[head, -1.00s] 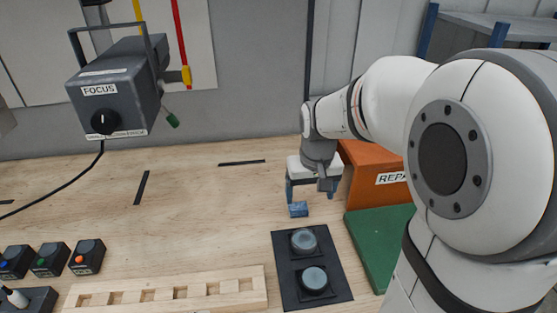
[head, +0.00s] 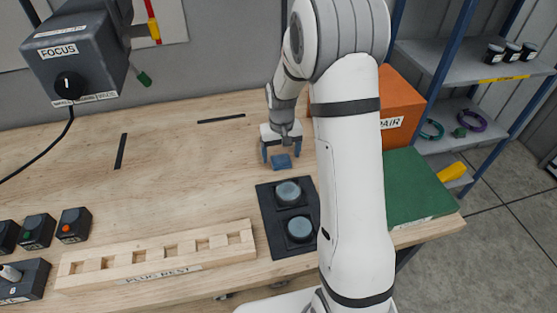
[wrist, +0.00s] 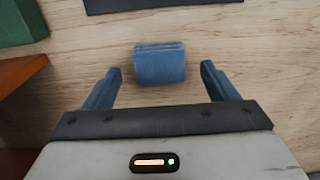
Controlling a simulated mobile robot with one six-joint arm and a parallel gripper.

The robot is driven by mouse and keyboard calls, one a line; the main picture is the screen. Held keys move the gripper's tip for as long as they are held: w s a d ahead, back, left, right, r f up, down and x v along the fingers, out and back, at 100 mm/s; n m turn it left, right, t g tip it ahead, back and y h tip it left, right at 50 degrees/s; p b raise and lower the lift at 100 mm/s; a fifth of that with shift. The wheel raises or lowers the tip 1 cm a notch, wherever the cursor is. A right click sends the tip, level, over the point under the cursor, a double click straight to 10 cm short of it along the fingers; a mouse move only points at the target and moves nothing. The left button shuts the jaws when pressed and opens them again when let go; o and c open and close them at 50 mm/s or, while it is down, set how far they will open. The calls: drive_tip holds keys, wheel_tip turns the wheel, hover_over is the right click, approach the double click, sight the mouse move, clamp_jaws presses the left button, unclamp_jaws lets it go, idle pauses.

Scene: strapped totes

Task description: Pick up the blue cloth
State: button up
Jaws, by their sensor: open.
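The blue cloth (head: 281,162) is a small folded block lying on the wooden workbench, behind the black pad with two round buttons. It also shows in the wrist view (wrist: 160,64), ahead of and roughly centred between my fingers. My gripper (head: 280,160) is open and empty, with its blue fingers pointing down at the bench close to the cloth. In the wrist view the two fingertips (wrist: 160,70) stand apart to either side of the cloth, with a gap on each side.
The black button pad (head: 262,207) lies just in front of the cloth. An orange box (head: 400,95) and a green mat (head: 415,185) are to the right. A wooden plug rest (head: 155,255) lies at front left. The bench left of the cloth is clear.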

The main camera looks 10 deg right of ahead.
sight(281, 159)
drive_tip(key=shift+f, duration=1.3)
drive_tip(key=shift+c, duration=0.6)
drive_tip(key=c, duration=1)
wheel_tip(281, 159, up, 10)
drive_tip(key=b, duration=0.1)
